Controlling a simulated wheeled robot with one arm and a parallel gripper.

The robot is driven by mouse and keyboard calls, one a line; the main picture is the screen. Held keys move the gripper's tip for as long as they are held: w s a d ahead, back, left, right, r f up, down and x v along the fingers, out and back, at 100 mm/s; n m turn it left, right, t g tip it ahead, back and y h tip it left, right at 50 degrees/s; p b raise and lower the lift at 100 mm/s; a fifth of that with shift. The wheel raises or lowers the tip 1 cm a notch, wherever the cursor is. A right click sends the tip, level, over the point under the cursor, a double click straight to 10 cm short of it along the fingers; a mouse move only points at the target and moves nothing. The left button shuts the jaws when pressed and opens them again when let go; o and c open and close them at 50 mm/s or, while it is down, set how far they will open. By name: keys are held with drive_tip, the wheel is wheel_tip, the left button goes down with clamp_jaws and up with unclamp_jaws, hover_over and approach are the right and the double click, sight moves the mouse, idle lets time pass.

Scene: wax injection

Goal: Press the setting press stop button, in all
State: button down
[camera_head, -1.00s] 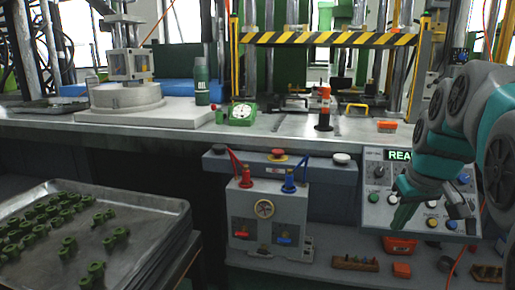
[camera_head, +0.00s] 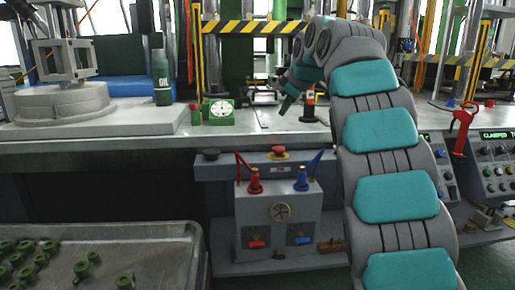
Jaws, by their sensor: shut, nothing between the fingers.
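A red stop button (camera_head: 278,153) with a yellow base sits in the middle of a grey bar (camera_head: 230,170) under the front edge of the bench. A dark button (camera_head: 210,154) is at the bar's left end; the bar's right end is hidden behind my arm. My gripper (camera_head: 286,107) is above and beyond the red button, over the bench top, pointing down. It looks shut and empty, small in the view, and is apart from the button.
Below the bar stands a grey box (camera_head: 255,215) with red and blue levers. A dial gauge (camera_head: 219,111) and an oil bottle (camera_head: 162,80) stand on the bench. A metal tray (camera_head: 165,235) of green parts is at lower left. A control panel (camera_head: 495,160) is at right.

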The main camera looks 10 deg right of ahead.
drive_tip(key=shift+w+a+r, duration=0.15)
drive_tip(key=shift+w+a, duration=0.15)
drive_tip(key=shift+a, duration=0.1)
drive_tip(key=b, duration=0.6)
hover_over(281, 149)
wheel_tip(281, 149, down, 8)
drive_tip(key=shift+w, duration=0.1)
drive_tip(key=shift+f+b, duration=0.35)
drive_tip(key=shift+f, duration=0.05)
drive_tip(key=shift+f, duration=0.1)
idle(1.5)
drive_tip(key=shift+f+b, duration=0.35)
drive_tip(key=shift+b, duration=0.2)
